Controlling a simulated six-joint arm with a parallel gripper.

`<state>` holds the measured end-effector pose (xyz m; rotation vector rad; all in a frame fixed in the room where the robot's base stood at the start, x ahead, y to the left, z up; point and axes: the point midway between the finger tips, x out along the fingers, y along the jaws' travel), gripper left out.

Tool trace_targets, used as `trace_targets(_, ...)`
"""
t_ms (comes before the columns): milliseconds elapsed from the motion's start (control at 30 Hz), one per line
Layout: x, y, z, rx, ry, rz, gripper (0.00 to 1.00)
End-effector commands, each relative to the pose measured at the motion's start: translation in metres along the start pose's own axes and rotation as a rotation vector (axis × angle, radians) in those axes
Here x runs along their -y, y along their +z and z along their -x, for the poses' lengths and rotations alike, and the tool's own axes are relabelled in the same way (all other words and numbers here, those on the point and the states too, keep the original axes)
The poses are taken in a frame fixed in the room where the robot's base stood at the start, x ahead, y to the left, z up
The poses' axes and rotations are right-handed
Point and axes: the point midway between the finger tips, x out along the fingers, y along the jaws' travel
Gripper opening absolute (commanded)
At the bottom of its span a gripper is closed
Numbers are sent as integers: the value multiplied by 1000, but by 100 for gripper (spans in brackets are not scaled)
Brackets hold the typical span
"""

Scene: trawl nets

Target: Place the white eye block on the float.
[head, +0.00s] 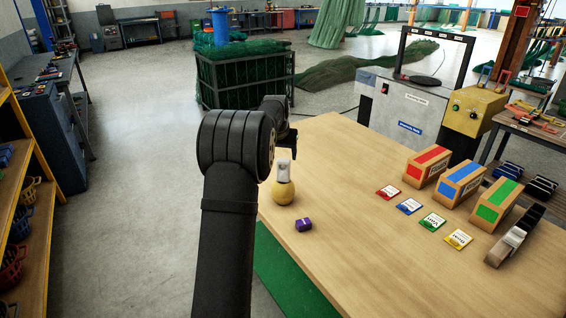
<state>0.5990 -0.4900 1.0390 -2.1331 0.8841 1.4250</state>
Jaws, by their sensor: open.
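The float (283,193) is a yellow-tan ball on the wooden table near its left edge. The white eye block (284,170) is upright directly above the float and appears to touch its top. Fine contact is too small to tell. My gripper (285,156) is just above the block, pointing down, and is open. Its fingers are small and partly hidden by my dark arm, which crosses in front on the left.
A purple block (304,224) lies right of and nearer than the float. The table's middle (350,180) is clear.

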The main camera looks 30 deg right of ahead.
Motion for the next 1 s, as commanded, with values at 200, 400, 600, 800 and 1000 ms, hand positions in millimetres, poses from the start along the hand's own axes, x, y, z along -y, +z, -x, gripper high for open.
trace_targets(200,0,0,25,-1,0,0,67)
trace_targets(400,0,0,28,1,0,0,67)
trace_targets(600,0,0,27,1,0,0,67)
trace_targets(800,0,0,10,2,0,0,67)
trace_targets(1000,0,1,-27,3,0,0,67)
